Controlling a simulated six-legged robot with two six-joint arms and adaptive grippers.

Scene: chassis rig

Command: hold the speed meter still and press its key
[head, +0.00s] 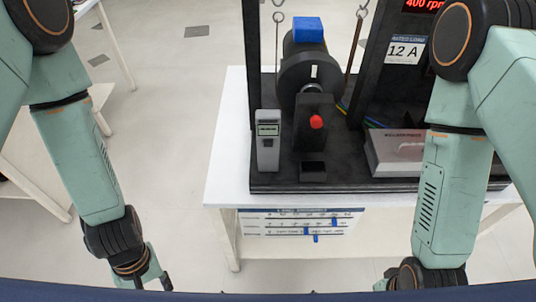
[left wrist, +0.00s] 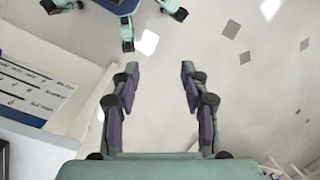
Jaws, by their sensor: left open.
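The speed meter (head: 268,141) is a small grey handheld device with a greenish display. It stands upright at the front left of the black rig base in the head view. Its key is too small to make out. My left gripper (head: 152,282) hangs low at the bottom left of the head view, well below and left of the meter. The left wrist view shows its two fingers (left wrist: 160,80) apart with nothing between them, over the floor. My right gripper (head: 386,284) is low at the bottom edge, right of the meter, with its fingers mostly cut off.
The black rig base (head: 280,182) sits on a white table (head: 226,150). A grey box (head: 394,155) is at the right.

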